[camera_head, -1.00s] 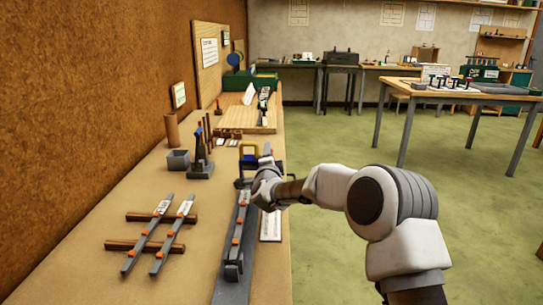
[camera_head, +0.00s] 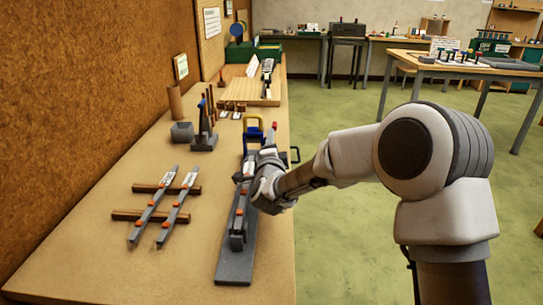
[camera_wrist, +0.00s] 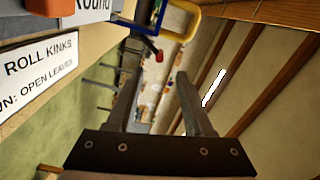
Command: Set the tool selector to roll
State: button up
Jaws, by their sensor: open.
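A long grey tool (camera_head: 235,262) with orange knobs and a blue-and-yellow frame (camera_head: 254,130) lies along the bench's right side. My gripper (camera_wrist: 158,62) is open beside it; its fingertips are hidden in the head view. In the wrist view, the blue-and-yellow frame (camera_wrist: 187,18) is above the fingers. A red-tipped dark lever (camera_wrist: 152,50) shows between the fingertips' directions; I cannot tell whether they touch it. A label (camera_wrist: 38,65) reading "ROLL KINKS" and "OPEN LEAVES" and a card with "Round" (camera_wrist: 92,6) are at left. I cannot tell which part is the selector or its setting.
Two grey strips with orange knobs (camera_head: 152,208) lie on wooden bars at left. A grey box (camera_head: 182,131) and an upright dark tool (camera_head: 203,135) stand behind them. A wooden board (camera_head: 245,92) is farther back. The bench (camera_head: 95,270) is clear at front left.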

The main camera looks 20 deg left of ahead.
jog(key=v, duration=0.7)
jog(key=s+d+r+n+g, duration=0.3)
jog(key=s+d+n, duration=0.15)
jog(key=d, duration=0.25)
jog(key=s+d+r+n+g, duration=0.3)
jog(key=d+n, duration=0.2)
jog(key=d, duration=0.3)
jog(key=s+d+f+n+g+h, duration=0.2)
jog(key=s+d+g, duration=0.1)
jog(key=s+d, duration=0.75)
jog(key=s+d+f+n+g+h, duration=0.1)
jog(key=s+d+g+h, duration=0.2)
jog(key=s+d, duration=0.75)
notch_tip(320, 180, up, 15)
jog(key=s+a+p, duration=0.2)
jog(key=a+p, duration=0.1)
jog(key=p, duration=1.3)
jog(key=shift+s+r, duration=0.25)
jog(key=shift+s, duration=0.05)
